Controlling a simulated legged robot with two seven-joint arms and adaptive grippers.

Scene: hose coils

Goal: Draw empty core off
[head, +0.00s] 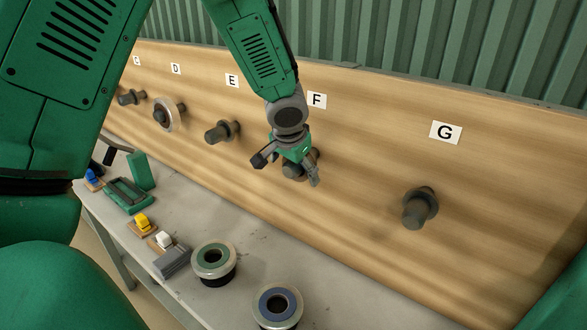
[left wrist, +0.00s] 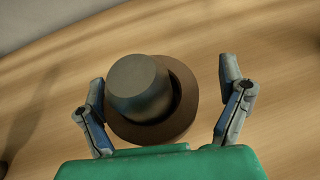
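My left gripper (head: 286,171) is at the peg under label F (head: 317,100) on the wooden board. In the left wrist view the gripper (left wrist: 163,80) is open, one finger on each side of a dark round peg (left wrist: 138,88) with a wider brown collar (left wrist: 185,98). Gaps show between the fingers and the collar. I see no separate core on this peg, though its far side is hidden. A pale ring-shaped core (head: 160,118) hangs on the peg under label D. My right gripper is not in view.
Bare pegs stick out under E (head: 219,131) and G (head: 419,208). On the grey table (head: 223,315) stand a green-centred spool (head: 233,251) and a blue-centred spool (head: 296,310).

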